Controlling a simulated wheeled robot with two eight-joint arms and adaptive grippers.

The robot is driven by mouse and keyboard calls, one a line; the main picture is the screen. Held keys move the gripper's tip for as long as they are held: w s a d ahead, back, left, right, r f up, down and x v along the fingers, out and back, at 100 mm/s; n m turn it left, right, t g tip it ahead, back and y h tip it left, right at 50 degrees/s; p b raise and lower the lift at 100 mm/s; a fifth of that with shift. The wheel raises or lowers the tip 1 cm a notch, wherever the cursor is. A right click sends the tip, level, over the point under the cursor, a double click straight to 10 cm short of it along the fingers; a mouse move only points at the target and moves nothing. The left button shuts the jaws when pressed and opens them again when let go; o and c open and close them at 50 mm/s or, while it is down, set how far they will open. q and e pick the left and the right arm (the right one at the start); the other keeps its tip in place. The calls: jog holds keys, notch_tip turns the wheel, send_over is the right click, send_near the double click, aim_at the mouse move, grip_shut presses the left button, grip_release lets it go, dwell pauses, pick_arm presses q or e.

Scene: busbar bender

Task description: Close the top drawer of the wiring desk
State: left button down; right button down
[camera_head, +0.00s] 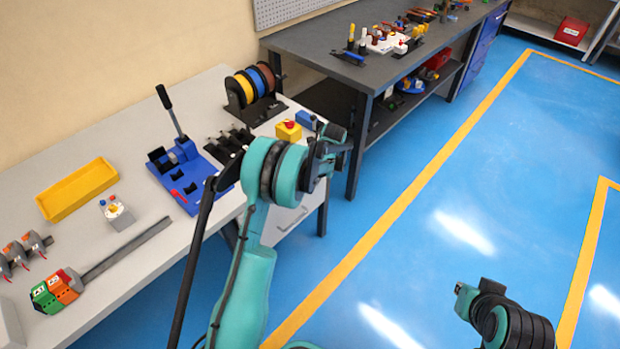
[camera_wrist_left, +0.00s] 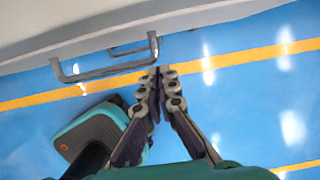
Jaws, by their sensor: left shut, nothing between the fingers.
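The wiring desk (camera_head: 165,240) is pale, with a white drawer front (camera_head: 285,218) under its right end, partly hidden by my left arm. In the left wrist view, a grey bar handle (camera_wrist_left: 105,71) stands out from a pale front (camera_wrist_left: 70,45); a second, smaller handle (camera_wrist_left: 128,49) shows beyond it. My left gripper (camera_wrist_left: 158,72) is shut and empty, its tips close beside the handle's right end; contact cannot be told. In the head view the left gripper (camera_head: 335,150) is beside the desk's right end. How far the drawer stands out is unclear. My right gripper (camera_head: 467,300) is low at right, its fingers unclear.
On the desk are a yellow tray (camera_head: 78,188), a blue bender (camera_head: 185,170), cable spools (camera_head: 255,90) and a yellow box (camera_head: 288,131). A dark workbench (camera_head: 400,50) stands behind. Blue floor (camera_head: 480,170) to the right is clear.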

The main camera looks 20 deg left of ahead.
pick_arm(q)
jog(key=d+p+v, duration=0.1)
jog(key=p+v, duration=0.3)
jog(key=v, duration=0.6)
jog(key=s+a+p, duration=0.3)
jog(key=s+p, duration=0.1)
jog(key=s, duration=0.2)
jog(key=a+f+b, duration=0.1)
jog(key=f, duration=0.2)
jog(key=w+a+f+b, duration=0.1)
jog(key=a+f+b, duration=0.1)
jog(key=f, duration=0.1)
jog(key=w+a+f+b, duration=0.1)
jog(key=a+f+b, duration=0.1)
jog(key=f, duration=0.1)
jog(key=shift+f, duration=0.35)
jog(key=shift+w+a, duration=0.1)
jog(key=shift+a, duration=0.3)
